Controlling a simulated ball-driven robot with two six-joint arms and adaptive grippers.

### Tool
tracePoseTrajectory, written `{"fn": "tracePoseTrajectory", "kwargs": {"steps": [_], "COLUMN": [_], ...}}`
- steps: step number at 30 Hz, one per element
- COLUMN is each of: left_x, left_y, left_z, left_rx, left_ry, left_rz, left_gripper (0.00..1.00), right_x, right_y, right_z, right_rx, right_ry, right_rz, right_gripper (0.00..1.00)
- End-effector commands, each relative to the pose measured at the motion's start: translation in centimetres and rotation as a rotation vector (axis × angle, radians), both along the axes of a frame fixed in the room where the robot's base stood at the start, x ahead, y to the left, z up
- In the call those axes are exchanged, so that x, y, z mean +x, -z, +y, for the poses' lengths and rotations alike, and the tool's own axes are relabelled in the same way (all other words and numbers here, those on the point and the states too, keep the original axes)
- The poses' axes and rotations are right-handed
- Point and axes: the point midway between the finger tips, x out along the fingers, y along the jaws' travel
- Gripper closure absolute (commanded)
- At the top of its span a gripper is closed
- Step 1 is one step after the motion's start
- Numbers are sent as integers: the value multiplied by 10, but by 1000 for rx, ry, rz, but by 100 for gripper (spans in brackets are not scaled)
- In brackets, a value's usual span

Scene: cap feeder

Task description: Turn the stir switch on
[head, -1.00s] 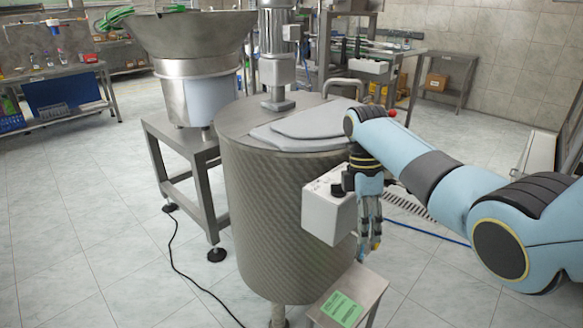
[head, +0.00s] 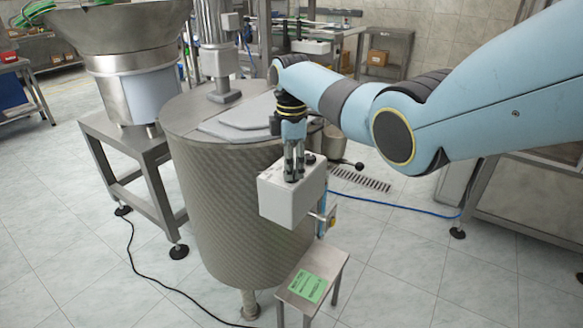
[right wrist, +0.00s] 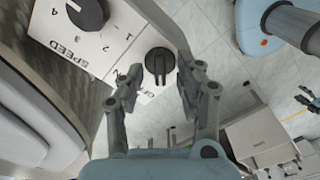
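The white control box (head: 288,200) is on the side of the steel mixing tank (head: 225,190). In the right wrist view its face (right wrist: 112,48) carries a large black speed knob (right wrist: 88,12) and a smaller black ridged knob (right wrist: 160,62), with lettering partly hidden by a finger. My right gripper (head: 293,176) points down at the top of the box. In the right wrist view my right gripper (right wrist: 157,76) is open, its fingers on either side of the smaller knob. I cannot tell whether they touch it. What looks like my left gripper (right wrist: 308,98) shows small at the right edge.
A small steel stand (head: 328,277) with a green label (head: 307,286) is below the box. A bowl feeder (head: 125,50) on a steel frame stands to the left. A blue cable (head: 405,207) crosses the floor, and a floor drain (head: 360,180) lies behind the box.

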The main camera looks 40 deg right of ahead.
Motion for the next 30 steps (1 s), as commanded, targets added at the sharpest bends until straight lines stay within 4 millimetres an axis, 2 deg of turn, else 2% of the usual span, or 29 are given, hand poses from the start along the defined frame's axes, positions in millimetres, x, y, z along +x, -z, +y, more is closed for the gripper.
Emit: {"fn": "tracePoseTrajectory", "kwargs": {"steps": [3,11,19,30], "left_x": [0,-1,-1,-1], "left_y": [1,1,1,0], "left_z": [0,-4,-5,-5], "left_rx": [0,-4,-6,-5], "left_ry": [0,-2,-1,-2], "left_rz": [0,1,1,1], "left_gripper": [42,42,42,42], "right_x": [0,0,0,0], "right_y": [7,8,8,8], "right_z": [0,0,0,0], "right_rx": [0,0,0,-1], "right_ry": [0,0,0,15], "right_rz": [0,-1,-1,0], "right_gripper": [64,64,98,100]}}
